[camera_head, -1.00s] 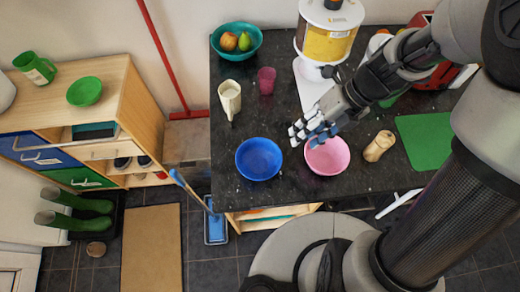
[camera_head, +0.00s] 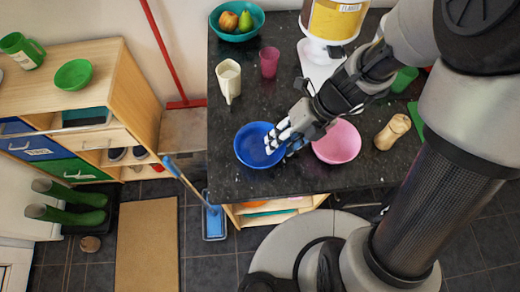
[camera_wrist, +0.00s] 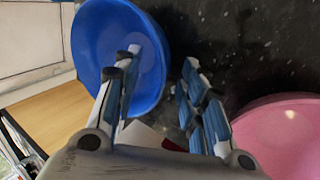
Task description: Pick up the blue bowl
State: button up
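The blue bowl (camera_head: 254,147) stands on the dark granite counter near its front left corner. My gripper (camera_head: 283,139) is at the bowl's right side in the head view. In the wrist view the blue bowl (camera_wrist: 95,40) fills the upper left. There my gripper (camera_wrist: 160,85) has its fingers spread apart, open. The left finger reaches over the bowl's inside and the right finger is outside over the counter, so the rim lies between them. I cannot tell whether either finger touches the bowl.
A pink bowl (camera_head: 337,142) stands just right of my gripper. A white jug (camera_head: 228,80), a pink cup (camera_head: 269,62) and a teal fruit bowl (camera_head: 237,36) stand behind. A tan object (camera_head: 393,131) lies at the right. The counter (camera_head: 245,104) is clear behind the blue bowl.

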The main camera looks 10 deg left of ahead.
jog(key=shift+c, duration=0.5)
grip_shut()
